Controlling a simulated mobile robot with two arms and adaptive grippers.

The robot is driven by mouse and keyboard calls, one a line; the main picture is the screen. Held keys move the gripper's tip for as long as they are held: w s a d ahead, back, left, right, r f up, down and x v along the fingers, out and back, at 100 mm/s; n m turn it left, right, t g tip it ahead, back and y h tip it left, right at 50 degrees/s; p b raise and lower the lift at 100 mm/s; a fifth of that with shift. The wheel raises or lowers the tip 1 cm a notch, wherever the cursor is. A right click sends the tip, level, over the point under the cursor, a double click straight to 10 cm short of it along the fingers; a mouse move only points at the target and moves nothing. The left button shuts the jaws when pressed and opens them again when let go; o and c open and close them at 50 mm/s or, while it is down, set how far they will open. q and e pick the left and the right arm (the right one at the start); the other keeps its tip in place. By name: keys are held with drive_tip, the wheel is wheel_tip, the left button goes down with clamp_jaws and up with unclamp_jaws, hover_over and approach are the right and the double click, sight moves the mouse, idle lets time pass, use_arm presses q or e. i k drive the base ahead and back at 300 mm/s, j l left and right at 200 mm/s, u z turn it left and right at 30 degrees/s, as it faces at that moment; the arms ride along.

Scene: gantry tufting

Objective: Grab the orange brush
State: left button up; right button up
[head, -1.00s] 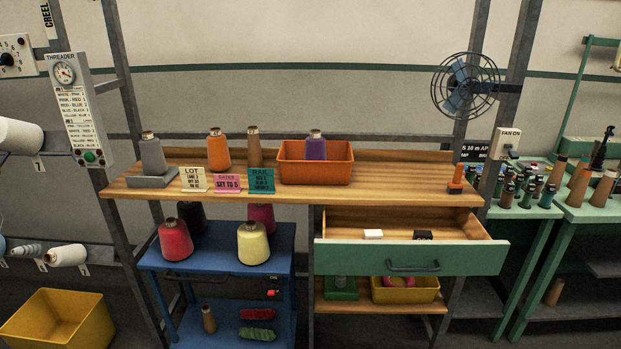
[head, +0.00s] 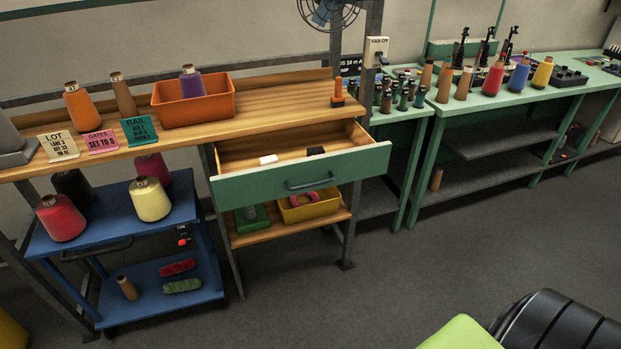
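A small upright orange-handled tool, which looks like the orange brush (head: 338,90), stands at the right end of the wooden bench top (head: 285,108). Its lower end is too small to make out clearly. It stands apart from the other things on the bench, above the right part of the open drawer. Neither of my grippers can be made out in the head view.
A green-fronted drawer (head: 350,171) is pulled out below the bench top. An orange bin (head: 205,107) with a purple cone stands left of the brush. A blue cart (head: 115,228) stands at the left. A green table (head: 512,101) stands at right.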

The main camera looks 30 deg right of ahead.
sight(339, 100)
drive_tip(key=i+l+z, duration=0.15)
drive_tip(key=l, duration=0.25)
drive_tip(key=i+l+z, duration=0.1)
drive_tip(key=i+l, duration=0.2)
drive_tip(key=i+l+z, duration=0.15)
drive_tip(key=l, duration=0.3)
drive_tip(key=i, duration=0.1)
